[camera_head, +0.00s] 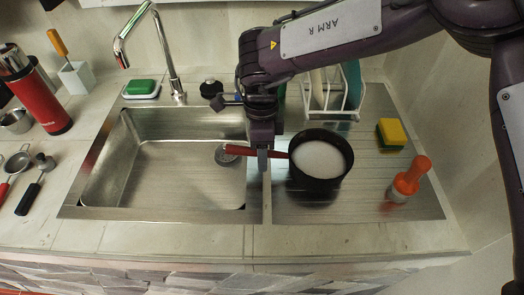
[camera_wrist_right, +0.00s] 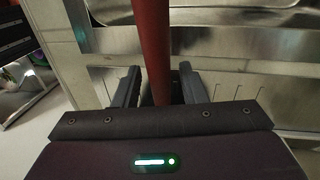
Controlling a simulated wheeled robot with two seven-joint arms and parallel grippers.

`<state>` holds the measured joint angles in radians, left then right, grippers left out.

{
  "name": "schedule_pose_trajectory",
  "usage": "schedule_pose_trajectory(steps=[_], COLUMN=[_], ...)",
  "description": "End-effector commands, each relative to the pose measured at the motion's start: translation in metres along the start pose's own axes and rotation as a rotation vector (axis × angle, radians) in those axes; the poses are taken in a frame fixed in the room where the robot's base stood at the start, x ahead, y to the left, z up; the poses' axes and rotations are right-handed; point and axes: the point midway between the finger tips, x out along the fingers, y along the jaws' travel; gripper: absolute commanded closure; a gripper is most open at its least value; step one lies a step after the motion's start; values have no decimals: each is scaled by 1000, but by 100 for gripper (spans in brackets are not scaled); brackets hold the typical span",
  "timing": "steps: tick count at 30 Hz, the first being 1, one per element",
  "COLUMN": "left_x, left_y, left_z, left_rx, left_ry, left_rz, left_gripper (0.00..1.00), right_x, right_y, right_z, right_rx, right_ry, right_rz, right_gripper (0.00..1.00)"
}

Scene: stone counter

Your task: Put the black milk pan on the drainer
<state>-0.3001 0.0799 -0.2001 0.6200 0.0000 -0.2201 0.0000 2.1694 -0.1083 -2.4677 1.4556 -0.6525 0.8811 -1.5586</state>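The black milk pan (camera_head: 318,183) has a white inside and a red handle that points left. It looks upright on the ribbed metal drainer (camera_head: 355,200) to the right of the sink bowl. Its handle (camera_head: 236,150) reaches left over the edge of the bowl. My right gripper (camera_head: 262,160) is at the handle, left of the pan body. In the right wrist view the red handle (camera_wrist_right: 152,50) runs between my right fingers (camera_wrist_right: 158,88), which stand apart with a visible gap beside it. My left gripper is not in view.
A dish rack (camera_head: 333,108) stands at the drainer's back. A red bottle (camera_head: 40,100) and utensils are at left.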

Motion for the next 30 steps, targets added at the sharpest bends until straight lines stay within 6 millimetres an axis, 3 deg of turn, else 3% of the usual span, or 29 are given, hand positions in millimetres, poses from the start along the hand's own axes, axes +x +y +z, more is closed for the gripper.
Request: schedule_pose_trajectory(steps=[5,19,24,30], left_x=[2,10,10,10], left_y=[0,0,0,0], left_z=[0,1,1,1], left_rx=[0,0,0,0], left_ry=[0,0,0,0], left_rz=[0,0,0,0], left_gripper=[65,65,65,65], right_x=[-13,-105,-118,-121], right_y=[-1,-1,0,0], right_z=[0,0,0,0], right_rx=[1,1,0,-1], right_ry=[-1,0,0,0], right_rz=[-4,-4,-2,0], right_gripper=[62,62,62,62])
